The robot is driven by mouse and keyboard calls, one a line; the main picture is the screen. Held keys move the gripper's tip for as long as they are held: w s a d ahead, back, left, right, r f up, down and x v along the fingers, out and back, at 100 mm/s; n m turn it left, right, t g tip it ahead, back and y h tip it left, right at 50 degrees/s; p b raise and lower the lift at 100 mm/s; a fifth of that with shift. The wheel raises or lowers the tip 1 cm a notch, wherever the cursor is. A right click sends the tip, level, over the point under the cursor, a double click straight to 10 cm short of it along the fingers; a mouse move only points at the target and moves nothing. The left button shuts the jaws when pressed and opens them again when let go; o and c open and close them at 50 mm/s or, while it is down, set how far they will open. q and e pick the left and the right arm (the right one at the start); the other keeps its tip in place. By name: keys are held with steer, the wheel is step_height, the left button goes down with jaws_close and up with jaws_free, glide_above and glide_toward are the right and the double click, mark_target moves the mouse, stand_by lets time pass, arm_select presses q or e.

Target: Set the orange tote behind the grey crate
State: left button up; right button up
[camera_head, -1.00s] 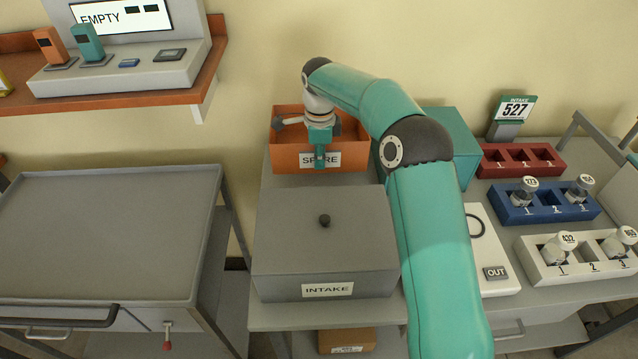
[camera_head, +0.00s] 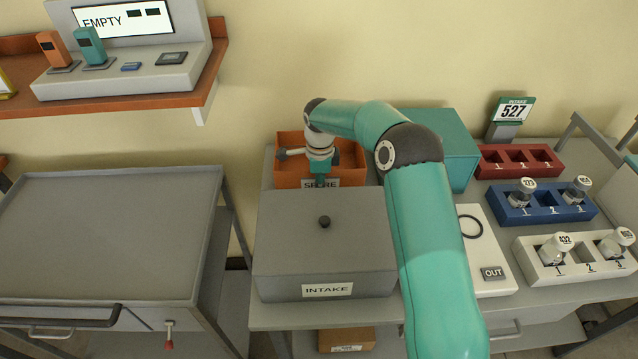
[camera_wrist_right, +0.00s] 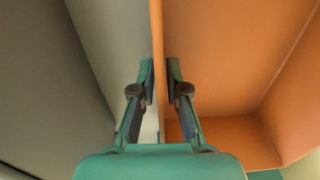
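The orange tote (camera_head: 285,173), labelled SPARE, is at the back of the stand, directly behind the grey crate (camera_head: 325,240). The crate has a lid with a dark knob and an INTAKE label; it hides the tote's lower front. My right gripper (camera_head: 320,180) points down at the tote's front wall. Whether the tote's base touches the stand is hidden. My left gripper is not in view.
A teal box (camera_head: 450,150) stands to the right of the tote, behind my arm. Further right are red (camera_head: 520,160), blue (camera_head: 545,205) and white (camera_head: 570,255) racks, the latter two with jars. A grey cart (camera_head: 110,230) with a bare top stands left.

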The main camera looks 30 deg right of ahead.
steer(key=shift+o, duration=0.9)
steer(key=shift+r, duration=0.1)
step_height(320, 180, up, 12)
steer(key=b, duration=0.1)
steer(key=shift+s+a, duration=0.1)
